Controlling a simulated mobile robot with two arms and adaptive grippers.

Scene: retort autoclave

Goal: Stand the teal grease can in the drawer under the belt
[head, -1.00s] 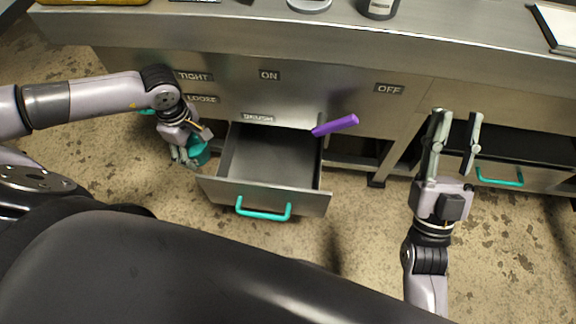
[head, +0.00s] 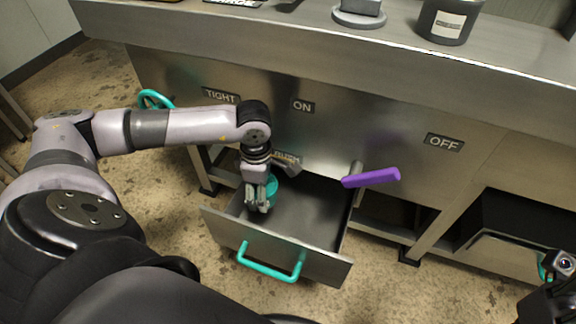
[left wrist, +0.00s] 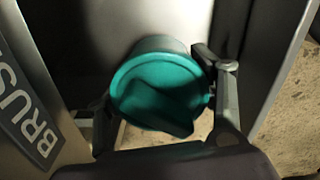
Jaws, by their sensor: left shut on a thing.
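The teal grease can (head: 271,186) is held in my left gripper (head: 262,205), over the left part of the open drawer (head: 320,258). In the left wrist view the can's round teal lid (left wrist: 160,92) sits between the two dark fingers, which are shut on its sides. The can looks roughly upright, but its base is hidden, so I cannot tell whether it touches the drawer floor. The drawer is pulled out under the counter, with a teal handle (head: 270,266) and an otherwise bare grey inside.
A purple-handled lever (head: 371,178) juts out above the drawer's right side. A teal ring-shaped handle (head: 155,99) is at the left of the panel. A dark labelled jar (head: 447,22) stands on the counter. Speckled floor lies in front of the drawer.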

